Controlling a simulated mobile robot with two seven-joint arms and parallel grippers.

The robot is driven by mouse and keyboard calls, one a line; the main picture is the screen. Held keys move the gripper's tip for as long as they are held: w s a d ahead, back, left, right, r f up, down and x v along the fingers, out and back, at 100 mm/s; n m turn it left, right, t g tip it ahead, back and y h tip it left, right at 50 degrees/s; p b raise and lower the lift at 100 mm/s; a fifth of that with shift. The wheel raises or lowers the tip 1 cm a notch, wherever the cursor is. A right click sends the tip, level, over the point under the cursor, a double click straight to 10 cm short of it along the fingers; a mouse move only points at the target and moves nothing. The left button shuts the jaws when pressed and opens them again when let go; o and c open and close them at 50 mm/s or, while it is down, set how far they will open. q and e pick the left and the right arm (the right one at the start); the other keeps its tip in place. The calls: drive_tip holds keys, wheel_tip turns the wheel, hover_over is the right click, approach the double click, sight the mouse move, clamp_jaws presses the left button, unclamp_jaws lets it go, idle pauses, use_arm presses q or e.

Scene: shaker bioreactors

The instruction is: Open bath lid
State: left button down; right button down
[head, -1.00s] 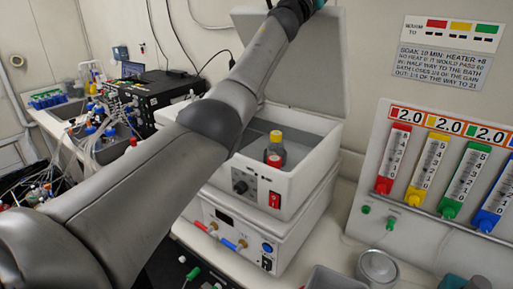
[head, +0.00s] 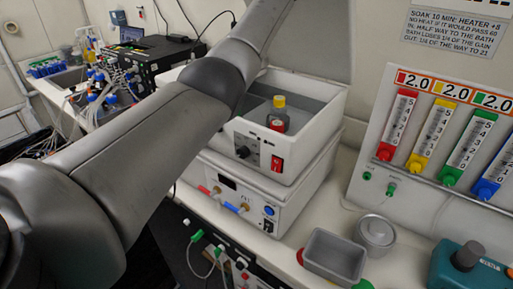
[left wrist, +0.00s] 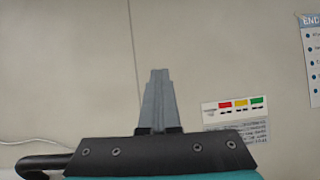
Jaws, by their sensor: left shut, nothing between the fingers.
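The bath (head: 318,128) is a white box with a grey inside, set on another white instrument (head: 232,200). Its lid (head: 325,40) stands raised at the back, and its top is cut off by the head view. My left arm crosses in front of the bath's left side and hides part of the lid. My left gripper (left wrist: 154,75) shows in the left wrist view, fingers together and empty, facing a bare wall. It is outside the head view. My right gripper is not seen.
A grey tray (head: 334,257) and a round metal container (head: 374,232) stand on the counter in front. A rack of coloured syringes (head: 440,130) is at the right. A black machine and tubing (head: 105,88) are at the left.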

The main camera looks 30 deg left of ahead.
use_arm(q)
drive_tip(key=shift+w+f, duration=0.15)
drive_tip(key=shift+f, duration=0.4)
drive_tip(key=shift+a, duration=0.15)
drive_tip(key=shift+s+a, duration=0.15)
drive_tip(key=shift+s, duration=0.3)
drive_tip(key=shift+s+f, duration=0.65)
drive_tip(key=shift+f, duration=0.05)
drive_tip(key=shift+s, duration=0.35)
drive_tip(key=shift+s+f, duration=0.15)
drive_tip(key=shift+s, duration=0.1)
drive_tip(key=d+b+v, duration=0.1)
drive_tip(key=v, duration=1)
drive_tip(key=shift+s+a+r+b, duration=0.25)
drive_tip(key=shift+a+b, duration=0.1)
drive_tip(key=shift+a, duration=0.05)
